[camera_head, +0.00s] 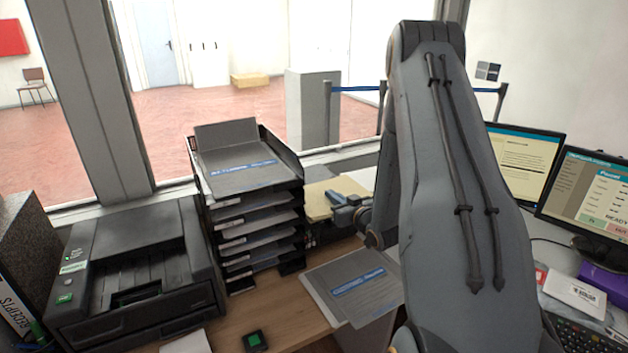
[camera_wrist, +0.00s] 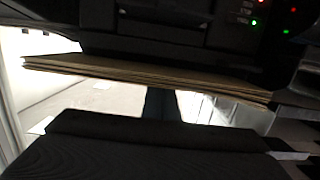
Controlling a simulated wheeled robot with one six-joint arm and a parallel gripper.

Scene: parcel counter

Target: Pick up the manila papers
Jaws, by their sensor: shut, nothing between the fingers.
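The manila papers (camera_head: 322,204) lie as a tan stack behind the desk's front area, just right of the black letter trays. My gripper (camera_head: 338,203) is at their right part and covers some of them. In the wrist view the manila papers (camera_wrist: 150,78) show edge-on as a thin layered brown stack across the picture. My gripper is shut and empty. The wrist view does not show clearly whether its fingertips touch the stack.
Black stacked trays (camera_head: 259,222) with grey folders stand left of my gripper, a black printer (camera_head: 135,270) farther left. Grey folders (camera_head: 352,284) lie in front. Monitors (camera_head: 524,160) stand right. A dark device with small lights (camera_wrist: 225,25) is close to the papers.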

